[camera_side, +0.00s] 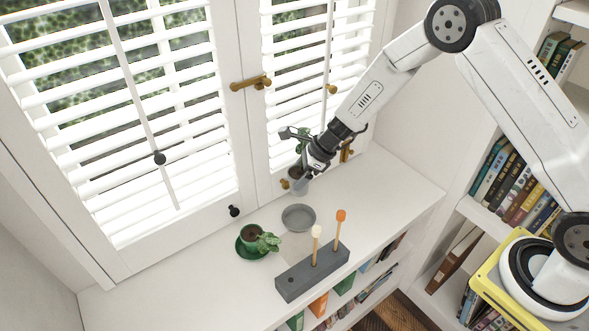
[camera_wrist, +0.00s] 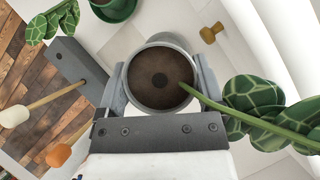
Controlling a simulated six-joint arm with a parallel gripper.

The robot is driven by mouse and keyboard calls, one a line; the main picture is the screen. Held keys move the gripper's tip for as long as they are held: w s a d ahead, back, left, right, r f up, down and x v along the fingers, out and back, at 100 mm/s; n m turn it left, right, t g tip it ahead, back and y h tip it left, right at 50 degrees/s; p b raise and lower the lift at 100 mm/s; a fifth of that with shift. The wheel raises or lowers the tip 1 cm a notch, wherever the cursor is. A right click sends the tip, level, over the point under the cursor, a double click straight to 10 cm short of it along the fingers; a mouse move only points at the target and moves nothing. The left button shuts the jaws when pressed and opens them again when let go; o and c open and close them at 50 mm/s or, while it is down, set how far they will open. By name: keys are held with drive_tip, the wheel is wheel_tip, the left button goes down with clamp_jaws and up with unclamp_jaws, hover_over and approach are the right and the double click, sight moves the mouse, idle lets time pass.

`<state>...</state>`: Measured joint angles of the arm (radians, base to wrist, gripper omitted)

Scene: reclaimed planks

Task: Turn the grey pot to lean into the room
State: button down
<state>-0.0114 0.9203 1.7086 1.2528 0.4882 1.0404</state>
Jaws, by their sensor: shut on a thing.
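My gripper (camera_side: 304,180) is shut on the grey pot (camera_side: 297,187), near the window. In the wrist view the grey pot (camera_wrist: 162,103) sits between the two fingers, with dark soil showing. Its plant (camera_wrist: 262,115) has one stem that leans out over the rim to the right, with broad, pale-veined green leaves. In the side view a bit of green leaf (camera_side: 302,141) shows above my gripper, on the window side. A grey saucer (camera_side: 298,218) lies empty on the white sill, apart from the pot. I cannot tell whether the pot's base touches the sill.
A small plant (camera_side: 267,242) in a green pot stands on a green saucer (camera_side: 244,251) to the left. A grey block (camera_side: 310,275) at the front edge holds two upright sticks, one white-tipped, one orange-tipped. Shuttered windows with brass handles (camera_side: 250,83) stand close behind. Bookshelves (camera_side: 515,190) are at right.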

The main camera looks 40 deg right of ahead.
idle(0.4)
drive_tip(key=shift+w+a+f+m+t, duration=0.2)
drive_tip(key=shift+f+m, duration=0.1)
drive_tip(key=shift+f, duration=0.4)
drive_tip(key=shift+w+a+f+m+t, duration=0.1)
drive_tip(key=shift+f+m+t, duration=0.15)
drive_tip(key=shift+f, duration=0.4)
drive_tip(key=shift+s+d+f+m+t+h, duration=0.2)
drive_tip(key=shift+f+m, duration=0.3)
drive_tip(key=shift+f, duration=0.6)
drive_tip(key=shift+f+m+t+h, duration=0.1)
drive_tip(key=shift+f+m+h, duration=0.3)
drive_tip(key=shift+f, duration=0.65)
drive_tip(key=shift+s+d+f+m+t+h, duration=0.15)
drive_tip(key=shift+f+m, duration=0.4)
drive_tip(key=shift+f, duration=0.55)
drive_tip(key=shift+f, duration=0.25)
drive_tip(key=shift+f, duration=1.25)
